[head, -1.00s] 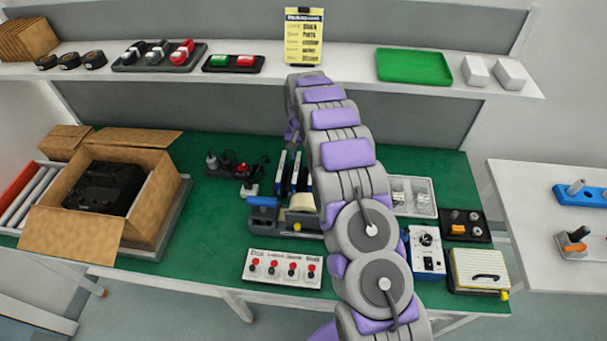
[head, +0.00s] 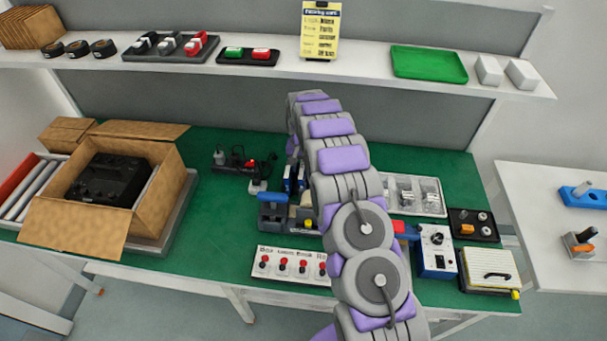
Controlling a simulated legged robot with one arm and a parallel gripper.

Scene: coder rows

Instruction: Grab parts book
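My arm rises from the bottom of the head view and curves over the green bench. Its far end drops behind its own links, so my gripper and whatever it may touch are hidden. No book is clearly labelled. A cream, lined, book-like block (head: 489,267) with a dark handle-like mark and a yellow tab lies at the bench's front right, clear of the arm. Blue and white upright pieces (head: 289,178) stand mid-bench, partly hidden behind my arm. I cannot tell which is the parts book.
An open cardboard box (head: 150,200) with a black device stands on the left. A white switch panel (head: 290,265) lies at the front edge. A white shelf (head: 370,75) crosses behind, with a yellow card (head: 320,32) and a green tray (head: 429,64). Open green surface lies left of centre.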

